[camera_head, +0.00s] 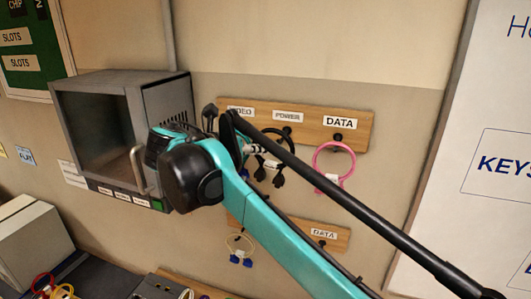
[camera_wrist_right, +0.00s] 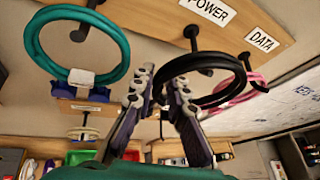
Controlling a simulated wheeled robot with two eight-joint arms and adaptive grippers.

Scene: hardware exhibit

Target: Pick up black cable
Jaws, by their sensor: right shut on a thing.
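The black cable (camera_head: 291,146) is a loop hanging under the POWER label on the upper wooden rack, with dark plugs at its lower end in the head view. In the right wrist view the black cable (camera_wrist_right: 236,72) runs between the fingers. My right gripper (camera_wrist_right: 164,80) is shut on its side. In the head view the right gripper (camera_head: 250,149) is mostly hidden behind my own teal arm. I cannot tell whether the loop still rests on its peg (camera_wrist_right: 192,38). My left gripper is not in view.
A pink cable (camera_head: 316,159) hangs on the DATA peg to the right. A teal cable (camera_wrist_right: 37,52) hangs at left in the wrist view. A lower rack (camera_head: 335,240) holds a pale cable. A grey open-fronted box (camera_head: 110,78) stands left. A whiteboard (camera_head: 490,130) is right.

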